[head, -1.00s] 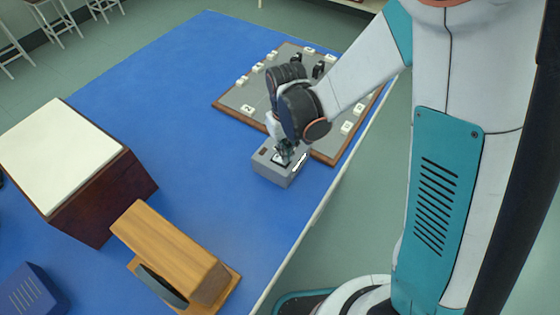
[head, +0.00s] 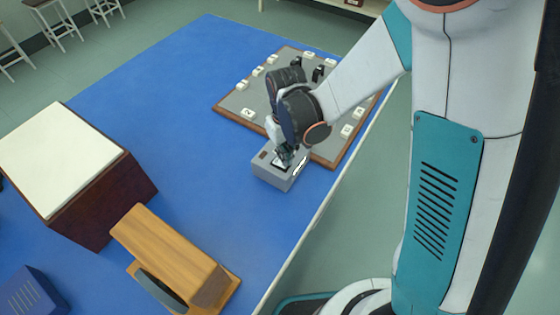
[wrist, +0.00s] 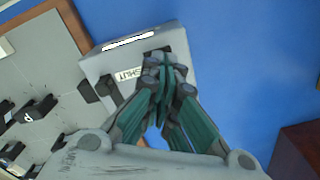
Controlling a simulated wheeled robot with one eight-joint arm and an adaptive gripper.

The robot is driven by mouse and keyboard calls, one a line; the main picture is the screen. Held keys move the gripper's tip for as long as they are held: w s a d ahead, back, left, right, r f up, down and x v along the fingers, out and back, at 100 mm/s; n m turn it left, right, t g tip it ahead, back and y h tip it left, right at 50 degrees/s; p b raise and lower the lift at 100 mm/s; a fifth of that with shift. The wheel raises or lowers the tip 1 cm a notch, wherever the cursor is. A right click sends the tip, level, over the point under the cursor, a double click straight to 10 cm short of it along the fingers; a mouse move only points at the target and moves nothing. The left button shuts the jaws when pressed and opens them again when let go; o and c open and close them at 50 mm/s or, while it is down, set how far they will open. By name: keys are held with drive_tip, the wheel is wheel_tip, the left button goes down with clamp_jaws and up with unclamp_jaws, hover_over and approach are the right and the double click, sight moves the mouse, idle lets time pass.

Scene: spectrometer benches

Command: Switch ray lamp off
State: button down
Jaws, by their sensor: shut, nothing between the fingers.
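A small grey box (head: 268,173) stands on the blue bench top, at the near edge of a wood-framed grey board. In the wrist view the box (wrist: 185,42) has a white label reading "SHUT", a bright white slit (wrist: 128,41) and a dark knob (wrist: 104,87) on its left. I cannot tell for sure that this box is the ray lamp. My gripper (head: 284,157) points down onto its top. In the wrist view my gripper (wrist: 160,70) is shut and empty, its fingertips at the box top beside the label, hiding part of it. Contact is unclear.
The grey board (head: 232,104) carries several white labelled blocks and black pieces. A dark wooden box with a cream top (head: 55,155) and a wooden block on a stand (head: 170,250) are at left. Blue bench top (head: 170,75) between is clear. The bench edge runs along the right.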

drive_tip(key=shift+f+b, duration=0.95)
drive_tip(key=shift+f, duration=0.15)
idle(0.8)
drive_tip(key=shift+r, duration=0.15)
drive_tip(key=shift+r+p, duration=2.3)
drive_tip(key=shift+r, duration=1.15)
drive_tip(key=shift+d, duration=0.1)
drive_tip(key=s+d+r+m+t+b, duration=0.4)
drive_tip(key=s+d+r+t, duration=0.3)
drive_tip(key=s+d+r, duration=0.6)
drive_tip(key=shift+d+r, duration=0.55)
drive_tip(key=shift+r, duration=0.6)
